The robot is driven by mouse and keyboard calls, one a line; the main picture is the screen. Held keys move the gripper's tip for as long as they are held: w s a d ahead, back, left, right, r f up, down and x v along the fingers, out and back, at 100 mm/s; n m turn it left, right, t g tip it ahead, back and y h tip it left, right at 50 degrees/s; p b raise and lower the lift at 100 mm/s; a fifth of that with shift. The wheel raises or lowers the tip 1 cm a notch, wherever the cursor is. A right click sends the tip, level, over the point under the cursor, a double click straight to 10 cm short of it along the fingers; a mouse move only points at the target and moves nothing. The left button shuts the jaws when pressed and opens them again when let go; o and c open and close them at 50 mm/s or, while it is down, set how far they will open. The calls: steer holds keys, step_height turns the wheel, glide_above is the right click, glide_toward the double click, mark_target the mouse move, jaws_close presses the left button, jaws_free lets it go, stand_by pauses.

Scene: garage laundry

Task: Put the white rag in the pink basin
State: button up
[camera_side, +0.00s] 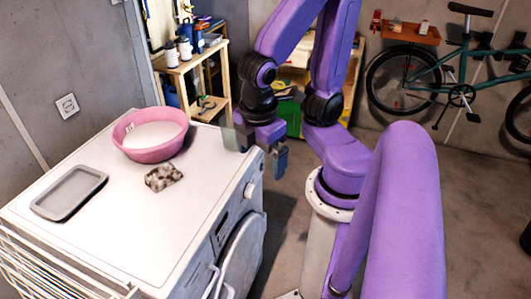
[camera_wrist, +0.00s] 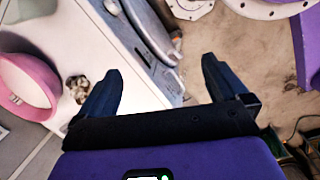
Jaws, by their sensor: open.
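A small crumpled rag (camera_side: 163,177), mottled white and brown, lies on the white machine's top, in front of the pink basin (camera_side: 150,153). The basin is round and pale inside. In the wrist view the rag (camera_wrist: 77,88) is left of my left finger, and part of the basin (camera_wrist: 35,78) shows at the left edge. My gripper (camera_side: 260,148) is open and empty. It hangs by the machine's right edge, to the right of the rag and basin and apart from both.
The white machine (camera_side: 130,235) has a grey tray (camera_side: 70,192) at its left and a wire rack (camera_side: 50,265) at its near left. A wooden shelf (camera_side: 190,70) with bottles stands behind. The machine top right of the rag is clear.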

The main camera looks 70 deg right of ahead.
steer(key=shift+s+a+r+y, duration=0.35)
steer(key=shift+s+r+y, duration=0.1)
steer(key=shift+y, duration=0.15)
steer(key=shift+s+a+r+y, duration=0.25)
steer(key=shift+s+y, duration=0.1)
steer(key=shift+y, duration=0.05)
steer(key=c, duration=0.4)
steer(key=g+h, duration=0.1)
steer(key=h, duration=0.1)
glide_above(160, 166)
steer(key=w+a, duration=0.1)
steer(key=a, duration=0.1)
steer(key=f, duration=0.5)
steer(key=d+f, duration=0.1)
steer(key=f, duration=0.5)
steer(key=s+d+f, duration=0.1)
steer(key=f, duration=0.5)
steer(key=shift+f, duration=0.15)
